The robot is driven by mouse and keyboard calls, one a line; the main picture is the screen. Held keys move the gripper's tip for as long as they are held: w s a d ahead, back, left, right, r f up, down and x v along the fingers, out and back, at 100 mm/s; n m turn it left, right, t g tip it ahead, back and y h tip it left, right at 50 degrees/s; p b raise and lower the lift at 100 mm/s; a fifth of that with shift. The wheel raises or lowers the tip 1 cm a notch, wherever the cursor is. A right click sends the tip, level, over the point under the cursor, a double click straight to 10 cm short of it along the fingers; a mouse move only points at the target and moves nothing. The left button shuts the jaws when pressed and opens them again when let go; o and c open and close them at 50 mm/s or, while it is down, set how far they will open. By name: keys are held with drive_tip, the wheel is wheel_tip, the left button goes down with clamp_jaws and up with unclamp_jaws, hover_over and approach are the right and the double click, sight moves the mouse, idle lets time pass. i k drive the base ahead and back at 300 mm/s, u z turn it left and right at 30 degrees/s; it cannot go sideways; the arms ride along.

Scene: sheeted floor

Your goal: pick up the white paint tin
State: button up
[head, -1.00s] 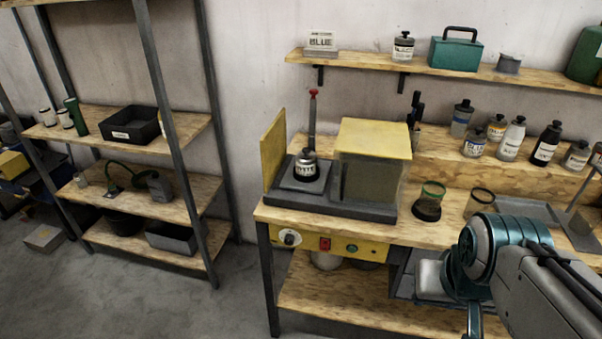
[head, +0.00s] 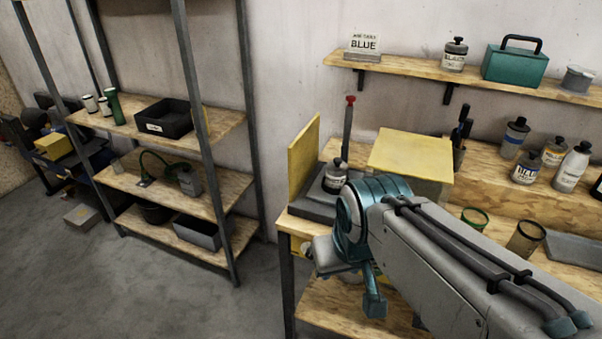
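A small tin with a pale label and dark lid (head: 335,176) stands upright on the dark base of the yellow-sided machine, beside its red-knobbed lever. Its label is too small to read surely, so I cannot tell if it is the white paint tin. Several other labelled tins and bottles stand on the bench at right, including a tall white bottle (head: 572,168) and a blue-labelled tin (head: 527,167). My gripper (head: 373,298) hangs low in front of the bench, below my teal wrist joint, apart from these tins. Its fingers do not show clearly.
The yellow box of the machine (head: 411,153) and its upright yellow panel (head: 303,157) flank the tin. A wall shelf (head: 400,70) holds a black-labelled tin (head: 454,56) and a teal case (head: 515,63). A rack (head: 225,130) stands at left. The floor between is clear.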

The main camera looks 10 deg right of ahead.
sight(334, 179)
drive_tip(key=z, duration=0.05)
drive_tip(key=i, duration=0.85)
drive_tip(key=z, duration=0.5)
